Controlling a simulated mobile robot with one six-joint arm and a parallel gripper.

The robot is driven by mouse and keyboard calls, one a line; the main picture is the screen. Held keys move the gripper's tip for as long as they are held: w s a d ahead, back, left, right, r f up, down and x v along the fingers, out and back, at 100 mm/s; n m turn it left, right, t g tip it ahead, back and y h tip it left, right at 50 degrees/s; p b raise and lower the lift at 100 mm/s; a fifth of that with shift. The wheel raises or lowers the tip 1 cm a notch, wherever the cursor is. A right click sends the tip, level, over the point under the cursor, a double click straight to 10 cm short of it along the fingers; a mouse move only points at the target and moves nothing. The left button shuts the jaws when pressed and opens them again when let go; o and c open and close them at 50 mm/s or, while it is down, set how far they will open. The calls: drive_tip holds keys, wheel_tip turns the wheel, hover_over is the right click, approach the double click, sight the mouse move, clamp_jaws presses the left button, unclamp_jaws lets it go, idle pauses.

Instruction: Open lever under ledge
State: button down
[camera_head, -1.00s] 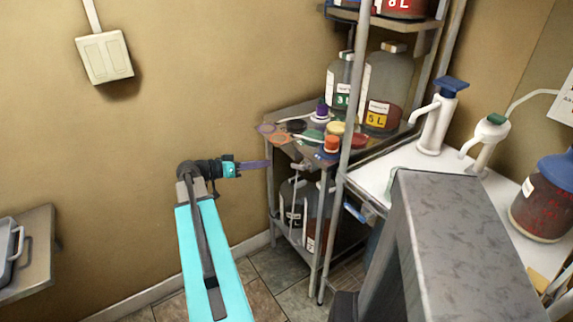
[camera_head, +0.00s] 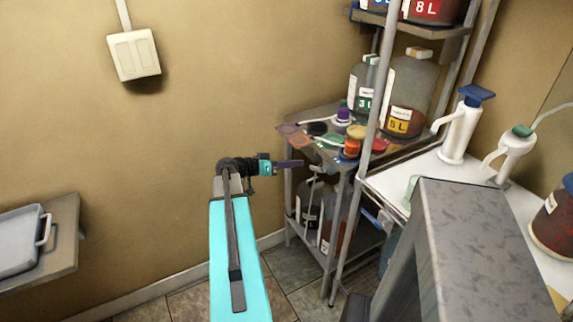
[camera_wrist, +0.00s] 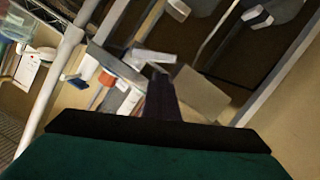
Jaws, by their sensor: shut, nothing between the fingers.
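A small blue-handled lever (camera_head: 379,220) shows low under the front edge of the white counter (camera_head: 395,178), beside a shelf post. It is small, and its exact position is hard to tell. My gripper (camera_head: 294,163) is shut and empty in the head view. It points right, at the left side of the metal shelf unit, just below its middle shelf (camera_head: 300,118), and looks well left of the lever. In the wrist view my dark closed fingers (camera_wrist: 160,92) point into the scene, and I cannot tell the lever there for sure.
Bottles (camera_head: 334,225) stand on the lower shelf, with a grey T-shaped handle (camera_head: 316,170) above them. Lids and a small orange-capped jar (camera_head: 352,148) lie on the middle shelf. White pumps (camera_head: 460,130) stand on the counter. The floor (camera_head: 285,270) below is clear.

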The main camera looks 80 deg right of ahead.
sight(318, 168)
drive_tip(key=shift+p+x, duration=0.5)
drive_tip(key=shift+x, duration=1.8)
drive_tip(key=shift+w+f, duration=0.15)
drive_tip(key=shift+w, duration=0.1)
